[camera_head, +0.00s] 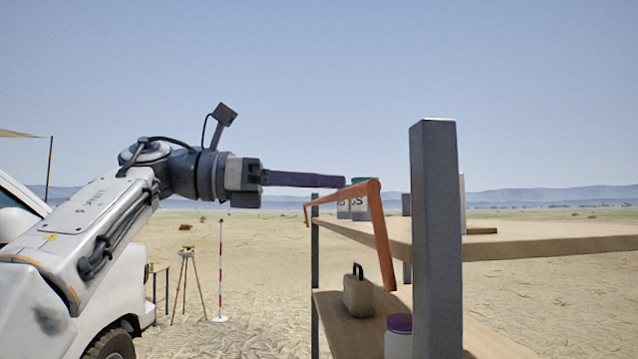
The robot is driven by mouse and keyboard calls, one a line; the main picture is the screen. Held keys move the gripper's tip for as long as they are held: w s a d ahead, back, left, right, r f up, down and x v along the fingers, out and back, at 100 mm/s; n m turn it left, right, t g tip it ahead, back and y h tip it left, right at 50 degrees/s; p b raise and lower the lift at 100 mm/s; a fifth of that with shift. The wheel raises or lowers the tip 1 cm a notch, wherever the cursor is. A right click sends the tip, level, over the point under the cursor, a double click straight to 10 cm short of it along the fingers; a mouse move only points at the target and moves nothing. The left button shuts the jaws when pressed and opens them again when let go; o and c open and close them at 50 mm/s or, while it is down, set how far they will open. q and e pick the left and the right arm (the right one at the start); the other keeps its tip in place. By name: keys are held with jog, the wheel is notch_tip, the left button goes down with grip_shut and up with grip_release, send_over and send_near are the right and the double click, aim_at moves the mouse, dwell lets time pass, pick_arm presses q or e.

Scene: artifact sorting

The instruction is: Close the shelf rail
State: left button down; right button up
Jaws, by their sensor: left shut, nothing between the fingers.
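The shelf rail (376,230) is an orange-brown bar. Its long top bar runs toward the far left post, and one arm slopes down to the right toward the grey front post. It stands out at the open side of the shelf (540,248), around the level of the upper board. My left gripper (342,182) comes in from the left, with its dark fingers shut and empty. The fingertips are just above the rail's top bar in the picture; I cannot tell whether they touch it. My right gripper is not in view.
White jars (358,207) stand on the upper board behind the rail. The grey front post (435,240) rises close by. A tripod (187,280) and a white vehicle (112,295) stand at left.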

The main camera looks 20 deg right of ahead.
pick_arm(q)
jog(key=shift+s+d+r, duration=0.15)
jog(key=shift+d+r, duration=0.05)
jog(key=shift+d, duration=0.4)
dwell(0.3)
